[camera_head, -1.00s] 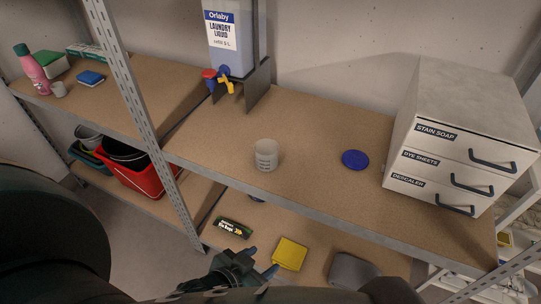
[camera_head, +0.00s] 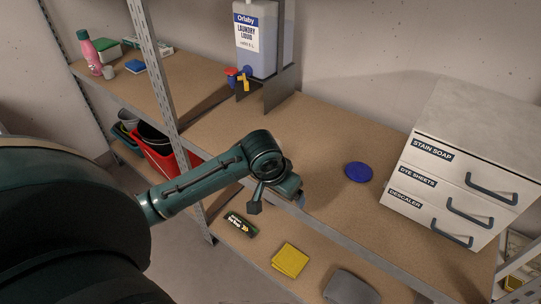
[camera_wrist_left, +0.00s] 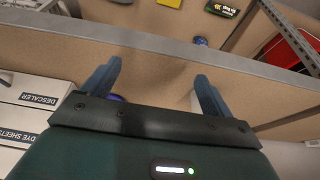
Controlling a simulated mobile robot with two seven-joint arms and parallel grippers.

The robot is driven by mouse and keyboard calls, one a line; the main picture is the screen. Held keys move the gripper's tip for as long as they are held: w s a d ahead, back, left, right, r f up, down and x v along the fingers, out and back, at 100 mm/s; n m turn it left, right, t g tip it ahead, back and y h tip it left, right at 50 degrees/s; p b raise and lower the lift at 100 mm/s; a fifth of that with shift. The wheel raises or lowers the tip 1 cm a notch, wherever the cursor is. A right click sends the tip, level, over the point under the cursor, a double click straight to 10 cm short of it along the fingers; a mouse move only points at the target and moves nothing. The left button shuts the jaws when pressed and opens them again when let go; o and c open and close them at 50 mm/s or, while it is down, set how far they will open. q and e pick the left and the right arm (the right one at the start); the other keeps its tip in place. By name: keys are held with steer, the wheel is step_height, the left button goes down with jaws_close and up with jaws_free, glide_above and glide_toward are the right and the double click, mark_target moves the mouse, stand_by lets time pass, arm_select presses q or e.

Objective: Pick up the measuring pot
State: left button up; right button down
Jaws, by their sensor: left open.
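My right gripper is not in view.
A round blue lid (camera_head: 358,172) lies on the board (camera_head: 330,130), right of my gripper. A white drawer unit (camera_head: 455,185) stands at the right. The laundry liquid container (camera_head: 262,40) stands at the back. A metal post (camera_head: 158,75) rises at the left.

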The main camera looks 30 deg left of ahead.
arm_select(q)
steer(key=w+a+r+n+y, duration=0.1)
steer(key=w+a+r+n, duration=0.3)
steer(key=w+a+r, duration=0.5)
steer(key=x, duration=0.4)
steer(key=a+x, duration=0.1)
steer(key=x, duration=0.4)
steer(key=s+a+x, duration=0.1)
steer(key=x, duration=0.3)
steer(key=shift+w+f, duration=0.15)
steer(key=shift+f, duration=0.25)
steer(key=shift+y, duration=0.3)
steer(key=shift+c, duration=0.3)
steer(key=c, duration=1)
